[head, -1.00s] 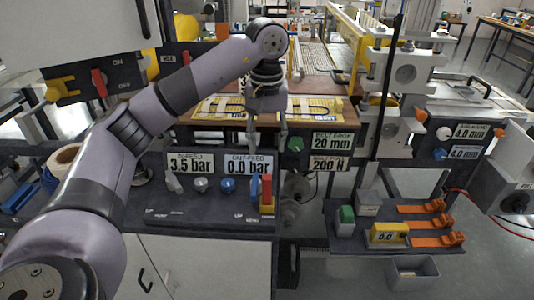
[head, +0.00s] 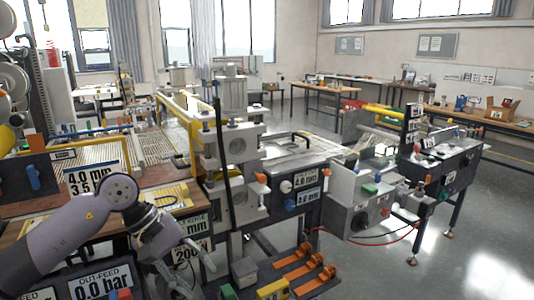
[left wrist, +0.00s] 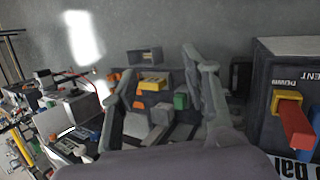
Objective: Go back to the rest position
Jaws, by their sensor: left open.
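My left gripper (head: 197,280) is at the lower left of the head view, in front of the machine's "200 N" label, with its fingers spread and nothing between them. In the left wrist view its two fingers (left wrist: 160,68) stand apart, over a small dark shelf seen beyond them. My left arm comes in from the lower left and bends down at the wrist. My right gripper is not in view.
The laminating machine (head: 225,160) with labelled panels stands close to my left arm. Orange clamps (head: 316,279) and a yellow box (head: 272,290) lie on the low shelf. Open floor (head: 440,265) lies at the right.

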